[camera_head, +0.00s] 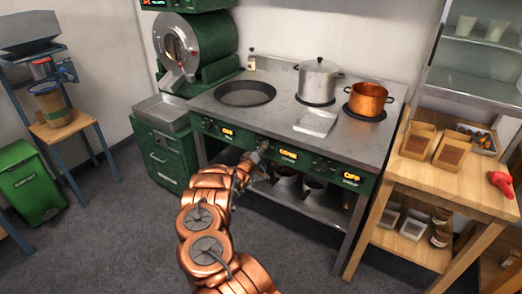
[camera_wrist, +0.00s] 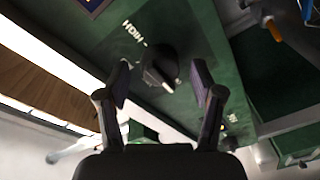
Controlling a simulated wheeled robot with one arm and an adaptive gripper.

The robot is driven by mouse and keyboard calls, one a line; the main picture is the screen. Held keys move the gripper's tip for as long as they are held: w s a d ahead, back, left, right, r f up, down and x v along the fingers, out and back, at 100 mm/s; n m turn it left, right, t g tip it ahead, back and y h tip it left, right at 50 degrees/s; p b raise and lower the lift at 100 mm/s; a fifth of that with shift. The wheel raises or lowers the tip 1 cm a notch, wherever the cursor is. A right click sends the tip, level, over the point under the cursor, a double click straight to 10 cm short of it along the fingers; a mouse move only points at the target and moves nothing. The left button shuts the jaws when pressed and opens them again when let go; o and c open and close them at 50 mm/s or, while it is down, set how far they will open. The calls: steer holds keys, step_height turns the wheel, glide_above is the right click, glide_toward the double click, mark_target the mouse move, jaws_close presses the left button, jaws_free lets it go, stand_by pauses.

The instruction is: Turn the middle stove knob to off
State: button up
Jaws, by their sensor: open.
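The stove (camera_head: 330,150) has a green front panel with knobs and lit orange displays. My gripper (camera_head: 260,150) is at the middle of this panel, beside the middle display (camera_head: 288,155), and hides most of the middle knob in the head view. In the wrist view the dark knob (camera_wrist: 158,66) sits on the green panel near a white "HIGH" label. My gripper's two fingers (camera_wrist: 160,78) are open, one on each side of the knob, with gaps visible. Whether the fingertips reach its depth, and its exact setting, I cannot tell.
Pots sit on the shelf below. A wooden table (camera_head: 440,180) stands at right. The grey floor in front is open.

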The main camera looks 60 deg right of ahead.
steer(key=s+a, duration=0.2)
steer(key=a, duration=0.9)
steer(key=shift+a, duration=0.35)
stand_by(0.5)
